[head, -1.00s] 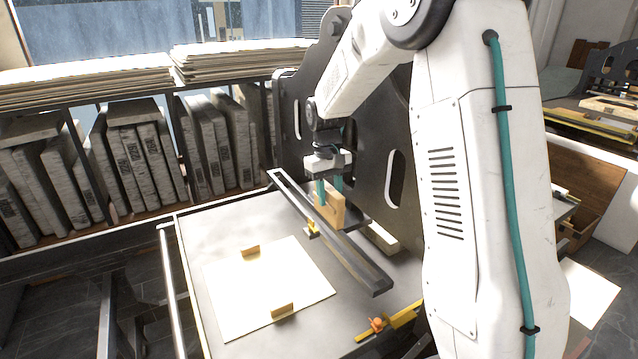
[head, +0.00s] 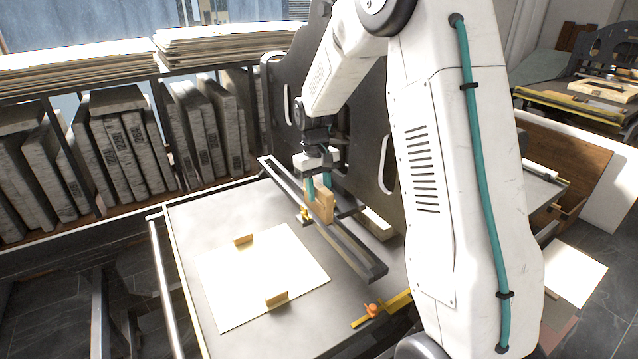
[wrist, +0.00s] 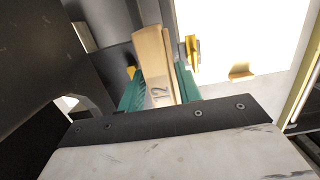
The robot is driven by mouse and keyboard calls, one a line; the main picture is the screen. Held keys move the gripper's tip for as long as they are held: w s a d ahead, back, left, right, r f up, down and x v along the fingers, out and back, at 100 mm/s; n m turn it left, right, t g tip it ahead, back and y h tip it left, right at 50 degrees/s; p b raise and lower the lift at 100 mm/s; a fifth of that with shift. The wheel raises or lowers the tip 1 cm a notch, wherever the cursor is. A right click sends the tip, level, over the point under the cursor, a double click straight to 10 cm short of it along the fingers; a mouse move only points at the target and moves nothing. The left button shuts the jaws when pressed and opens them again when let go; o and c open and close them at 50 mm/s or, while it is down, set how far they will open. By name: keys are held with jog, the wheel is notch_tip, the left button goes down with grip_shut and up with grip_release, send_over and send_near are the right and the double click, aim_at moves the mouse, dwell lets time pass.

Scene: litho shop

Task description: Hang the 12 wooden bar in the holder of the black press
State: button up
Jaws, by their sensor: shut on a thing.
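My gripper (head: 318,190) is shut on the wooden bar (head: 322,205), a light wooden piece held upright between teal fingers. In the wrist view the wooden bar (wrist: 152,62) shows the number 12 near the fingers. The black press (head: 345,125) stands behind and around my gripper, with tall dark side plates. The bar is at the dark rail (head: 330,225) that crosses over the press bed. I cannot tell whether the bar touches the rail. A yellow fitting (head: 305,215) sits beside the bar; it also shows in the wrist view (wrist: 193,52).
The press bed (head: 190,225) carries a white sheet (head: 225,285) with two small wooden blocks (head: 243,239). A yellow bar with an orange knob (head: 371,310) lies at the bed's near right. Stones stand in a rack (head: 125,150) at the left, under stacked paper.

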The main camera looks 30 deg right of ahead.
aim_at(319, 201)
jog(key=shift+f, duration=2.05)
jog(key=o, duration=1)
jog(key=r, duration=0.5)
jog(key=w+r, duration=0.1)
jog(key=r, duration=0.1)
jog(key=shift+r, duration=0.35)
jog(key=shift+s, duration=0.15)
